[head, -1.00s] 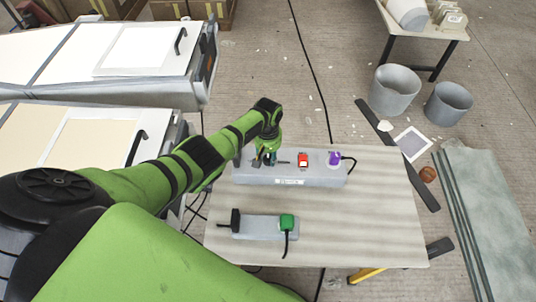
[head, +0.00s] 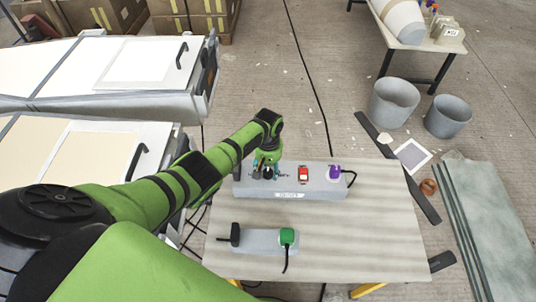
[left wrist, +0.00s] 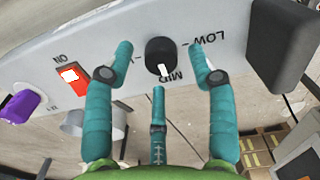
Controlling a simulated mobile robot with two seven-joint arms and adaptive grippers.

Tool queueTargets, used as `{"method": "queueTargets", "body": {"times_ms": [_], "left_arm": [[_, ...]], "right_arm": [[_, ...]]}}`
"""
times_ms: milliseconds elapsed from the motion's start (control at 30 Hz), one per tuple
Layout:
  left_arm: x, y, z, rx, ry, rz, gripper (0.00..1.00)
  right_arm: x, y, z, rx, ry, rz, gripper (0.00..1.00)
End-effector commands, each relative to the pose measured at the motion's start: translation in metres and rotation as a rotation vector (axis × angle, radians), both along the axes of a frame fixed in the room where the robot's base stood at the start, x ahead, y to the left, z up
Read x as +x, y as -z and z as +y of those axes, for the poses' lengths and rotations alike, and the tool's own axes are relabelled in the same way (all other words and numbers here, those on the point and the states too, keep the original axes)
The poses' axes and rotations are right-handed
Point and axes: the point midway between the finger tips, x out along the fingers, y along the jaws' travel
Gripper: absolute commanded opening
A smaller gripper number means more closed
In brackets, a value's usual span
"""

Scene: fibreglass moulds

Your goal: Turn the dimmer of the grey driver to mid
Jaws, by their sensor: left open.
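The grey driver (head: 315,185) is a long box at the back of the table. In the left wrist view its panel (left wrist: 105,50) carries a round black dimmer knob (left wrist: 158,52) with a white pointer, and LOW and MID labels. The pointer is directed towards the MID label. My left gripper (head: 265,170) is over the driver's left part. It is open, with two teal fingers (left wrist: 161,62) on either side of the knob and a third below it. Contact with the knob cannot be told. My right gripper is not in view.
The driver also bears a red switch (head: 303,174) marked ON and a purple plug (head: 334,172). A black block (left wrist: 282,42) stands beside the LOW label. A smaller grey box (head: 262,240) with a green plug (head: 287,236) lies nearer on the table (head: 350,235).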

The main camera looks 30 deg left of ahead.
Motion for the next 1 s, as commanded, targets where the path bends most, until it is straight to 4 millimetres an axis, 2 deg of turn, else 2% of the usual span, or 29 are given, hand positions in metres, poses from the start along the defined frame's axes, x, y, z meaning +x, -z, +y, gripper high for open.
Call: {"method": "queueTargets", "body": {"times_ms": [533,700,1000], "left_arm": [[0.0,-0.095,0.001,0.002,0.0,-0.004,0.57],[-0.001,-0.107,0.001,0.001,-0.001,0.0,0.57],[-0.001,-0.109,0.001,0.001,-0.001,0.0,0.57]], "right_arm": [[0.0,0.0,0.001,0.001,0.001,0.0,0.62],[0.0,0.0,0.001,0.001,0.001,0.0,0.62],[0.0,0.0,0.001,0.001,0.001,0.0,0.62]]}}
